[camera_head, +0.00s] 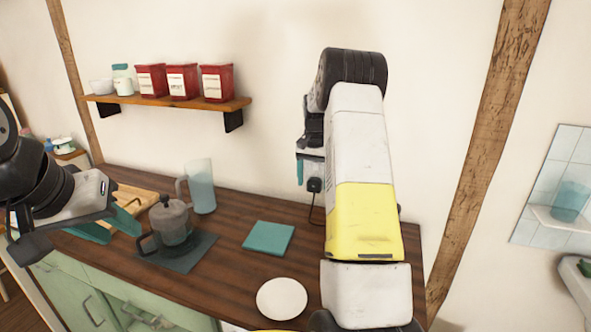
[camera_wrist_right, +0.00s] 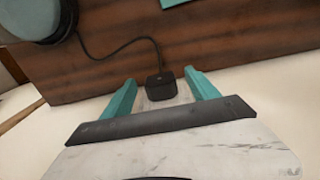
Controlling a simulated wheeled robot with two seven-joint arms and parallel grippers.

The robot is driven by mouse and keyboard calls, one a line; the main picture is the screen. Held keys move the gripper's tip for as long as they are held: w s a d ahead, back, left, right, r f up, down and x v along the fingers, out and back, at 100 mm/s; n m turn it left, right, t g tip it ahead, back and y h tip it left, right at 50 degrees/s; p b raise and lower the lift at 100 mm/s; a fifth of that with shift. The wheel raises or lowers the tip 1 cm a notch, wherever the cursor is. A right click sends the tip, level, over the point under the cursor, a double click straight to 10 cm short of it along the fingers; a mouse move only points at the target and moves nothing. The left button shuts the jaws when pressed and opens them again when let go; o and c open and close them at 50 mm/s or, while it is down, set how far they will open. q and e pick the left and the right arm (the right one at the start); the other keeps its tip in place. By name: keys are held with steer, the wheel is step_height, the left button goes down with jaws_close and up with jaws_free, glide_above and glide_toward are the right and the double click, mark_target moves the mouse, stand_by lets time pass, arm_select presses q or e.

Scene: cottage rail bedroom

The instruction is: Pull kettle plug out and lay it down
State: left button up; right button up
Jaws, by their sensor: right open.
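The black kettle plug (camera_wrist_right: 160,86) sits between the two teal fingers of my right gripper (camera_wrist_right: 160,92), with a gap on each side. In the head view the plug (camera_head: 314,185) is at the wall, just below my right gripper (camera_head: 303,170), and its black cord hangs towards the counter. In the wrist view the cord runs to a round grey-green body on a black base (camera_wrist_right: 38,22), probably the kettle; my arm appears to hide it in the head view. A pale surface lies behind the plug; its seating is unclear. My left gripper (camera_head: 108,225) is open and empty.
The wooden counter (camera_head: 225,240) holds a grey lidded pot (camera_head: 171,222) on a dark mat, a clear jug (camera_head: 201,186), a teal square (camera_head: 268,237) and a white plate (camera_head: 282,299). A shelf (camera_head: 215,104) with red tins is above. Counter between square and mat is clear.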

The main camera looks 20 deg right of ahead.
steer(key=shift+f, duration=0.95)
steer(key=shift+c, duration=0.4)
steer(key=c, duration=1.4)
steer(key=shift+s+a, duration=0.85)
steer(key=shift+s, duration=0.25)
steer(key=shift+s+a, duration=0.8)
steer(key=shift+s, duration=0.3)
